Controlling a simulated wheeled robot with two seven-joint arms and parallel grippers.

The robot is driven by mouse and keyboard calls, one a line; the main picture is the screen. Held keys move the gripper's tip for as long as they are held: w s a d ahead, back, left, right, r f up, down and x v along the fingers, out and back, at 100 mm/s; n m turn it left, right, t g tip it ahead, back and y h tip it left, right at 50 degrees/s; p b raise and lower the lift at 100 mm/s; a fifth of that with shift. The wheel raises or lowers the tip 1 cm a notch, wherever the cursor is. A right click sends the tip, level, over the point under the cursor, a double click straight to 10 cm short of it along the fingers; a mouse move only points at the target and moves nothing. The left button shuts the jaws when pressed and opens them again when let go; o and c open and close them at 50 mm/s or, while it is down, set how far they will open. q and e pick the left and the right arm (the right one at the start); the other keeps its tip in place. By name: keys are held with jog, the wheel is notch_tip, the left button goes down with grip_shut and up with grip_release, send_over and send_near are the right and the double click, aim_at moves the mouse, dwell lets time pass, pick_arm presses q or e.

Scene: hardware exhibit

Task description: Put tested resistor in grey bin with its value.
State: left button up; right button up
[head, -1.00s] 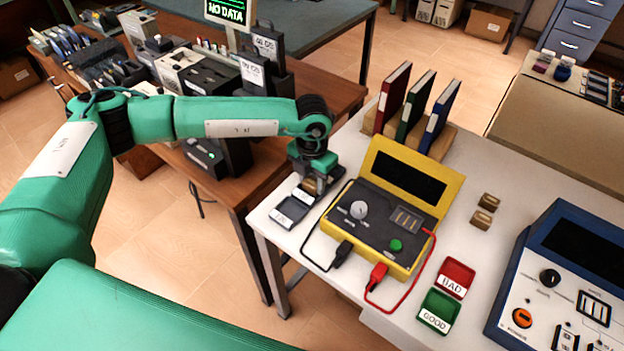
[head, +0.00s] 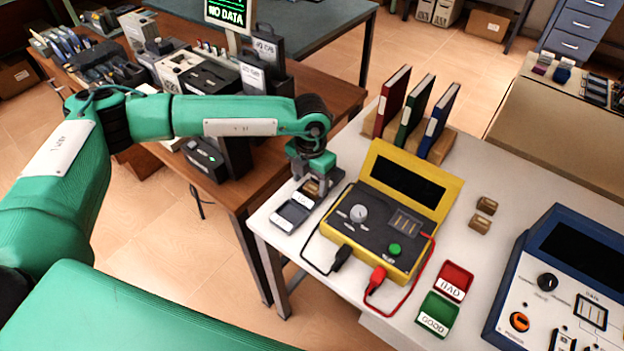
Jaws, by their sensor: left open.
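My left gripper (head: 313,175) points down over the grey bins at the left edge of the white table. Its fingers are apart. A small brown block, apparently the resistor (head: 312,187), lies low between and below the fingers, in the rear grey bin (head: 329,190). The gripper partly hides that bin. The front grey bin (head: 291,215) looks empty and has a white label, too small to read. The yellow tester (head: 378,228) stands open to the right of the bins. My right gripper is out of view.
A red BAD tray (head: 455,281) and a green GOOD tray (head: 437,313) sit in front of the tester. Black and red leads loop around it. Red, green and blue binders (head: 417,113) stand behind. A blue instrument (head: 560,280) stands at the right.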

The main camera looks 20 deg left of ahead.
aim_at(312, 187)
pick_arm(q)
notch_tip(312, 187, up, 12)
jog(key=b, duration=0.1)
jog(key=shift+d+f, duration=0.2)
jog(key=shift+d, duration=0.05)
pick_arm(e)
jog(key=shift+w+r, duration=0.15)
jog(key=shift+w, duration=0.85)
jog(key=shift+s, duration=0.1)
